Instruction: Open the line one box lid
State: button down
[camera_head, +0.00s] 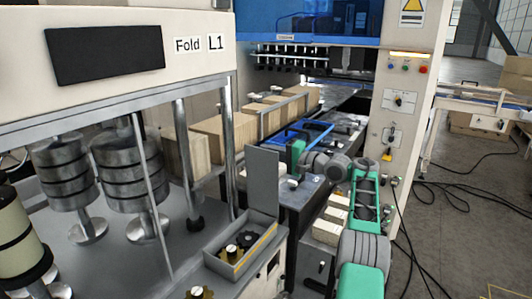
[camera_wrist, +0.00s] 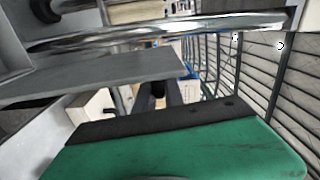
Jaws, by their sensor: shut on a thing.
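The line one box (camera_head: 240,262) is a small grey open-topped box on the machine deck under the "Fold L1" sign. Its flat grey lid (camera_head: 263,180) stands up at the box's back edge, well open. Dark knobs and yellowish parts show inside the box. My gripper (camera_head: 286,155) is at the upper right edge of the lid, shut on it. In the wrist view the grey lid (camera_wrist: 100,75) spans the left, and my dark fingers (camera_wrist: 160,90) meet its edge. The exact finger contact is partly hidden by the green hand body.
A metal post (camera_head: 228,150) rises just left of the lid. Steel weight stacks (camera_head: 125,170) stand further left. Cartons (camera_head: 225,130) line the conveyor behind. Pale blocks (camera_head: 328,230) lie right of the box, beneath my arm. A control column (camera_head: 398,100) stands at the right, with cables on the floor.

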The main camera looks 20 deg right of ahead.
jog(key=shift+r, duration=0.1)
jog(key=c, duration=1.5)
grip_release()
jog(key=shift+d, duration=0.1)
jog(key=shift+o, duration=0.2)
jog(key=b+v, duration=0.4)
jog(key=v, duration=0.3)
jog(key=shift+s, duration=0.3)
jog(key=shift+d, duration=0.15)
